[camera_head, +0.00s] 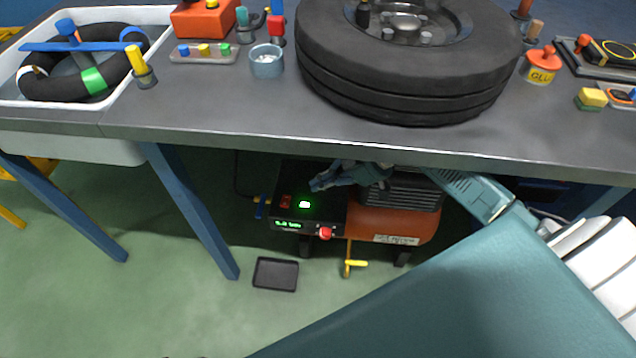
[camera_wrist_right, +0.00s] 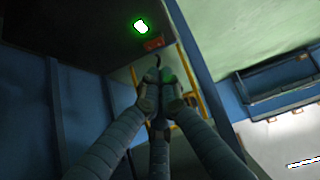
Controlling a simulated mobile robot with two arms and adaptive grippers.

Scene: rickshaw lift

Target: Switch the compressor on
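The compressor (camera_head: 392,224) stands on the floor under the bench, with an orange tank and a black control box. The box top has a red rocker switch (camera_head: 285,201) and a glowing green button (camera_head: 304,204). Its front has a lit green display (camera_head: 288,224) and a red knob (camera_head: 325,232). My right gripper (camera_head: 315,185) reaches under the bench and is just above and to the right of the green button; contact cannot be told. In the right wrist view, its fingertips (camera_wrist_right: 160,88) are together and empty, below the green light (camera_wrist_right: 141,26). My left gripper is not in view.
The bench top (camera_head: 210,112) overhangs the compressor, with a blue leg (camera_head: 195,215) to the left. A tire (camera_head: 405,75) lies on top. A black tray (camera_head: 276,274) and a yellow valve handle (camera_head: 354,264) are near the floor. Open floor lies in front.

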